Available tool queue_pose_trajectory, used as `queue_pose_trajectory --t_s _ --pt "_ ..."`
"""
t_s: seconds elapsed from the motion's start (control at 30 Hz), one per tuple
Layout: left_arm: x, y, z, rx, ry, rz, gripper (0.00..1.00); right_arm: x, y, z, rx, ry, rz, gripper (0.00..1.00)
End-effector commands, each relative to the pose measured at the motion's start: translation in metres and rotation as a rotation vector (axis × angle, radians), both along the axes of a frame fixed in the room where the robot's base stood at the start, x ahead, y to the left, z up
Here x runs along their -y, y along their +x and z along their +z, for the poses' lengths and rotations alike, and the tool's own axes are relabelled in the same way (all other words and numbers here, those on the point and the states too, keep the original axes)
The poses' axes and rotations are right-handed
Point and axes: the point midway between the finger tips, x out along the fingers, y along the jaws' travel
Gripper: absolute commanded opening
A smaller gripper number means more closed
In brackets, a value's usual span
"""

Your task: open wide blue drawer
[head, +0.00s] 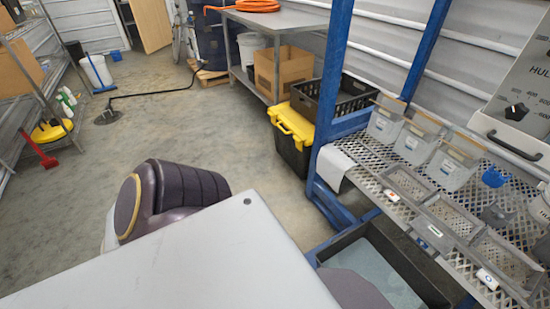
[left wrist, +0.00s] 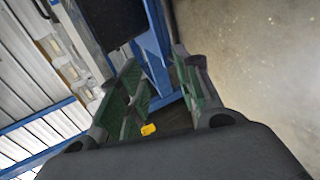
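A blue-framed rack (head: 333,90) stands at the right in the head view. Low in it, under the mesh shelf, is a wide dark-walled, open-topped compartment (head: 411,268) with a pale blue-grey inside. I cannot tell whether this is the wide blue drawer; no clearly blue drawer front shows. In the left wrist view my left gripper (left wrist: 155,62) has its two green-padded fingers spread apart with nothing held between them. A blue post (left wrist: 155,50) shows beyond the fingers, apart from them as far as I can tell. My right gripper is not in view.
The mesh shelf (head: 358,153) holds clear bins (head: 452,163) and grey trays (head: 408,182). A black case with a yellow lid (head: 291,124) stands on the floor beside the rack. A metal table (head: 278,20) is behind. Open concrete floor (head: 90,190) lies to the left.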

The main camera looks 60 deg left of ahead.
Motion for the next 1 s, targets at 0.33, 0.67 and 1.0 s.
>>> queue_pose_trajectory --t_s 0.33,0.67,1.0 --pt "-0.001 -0.015 0.003 -0.001 0.000 0.000 0.34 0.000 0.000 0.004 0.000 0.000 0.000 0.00" --pt "-0.001 -0.028 0.006 0.000 0.000 0.000 0.34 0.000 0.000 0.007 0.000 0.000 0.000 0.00" --pt "-0.002 -0.043 0.009 0.000 0.000 0.000 0.34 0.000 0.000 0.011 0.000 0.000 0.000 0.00"
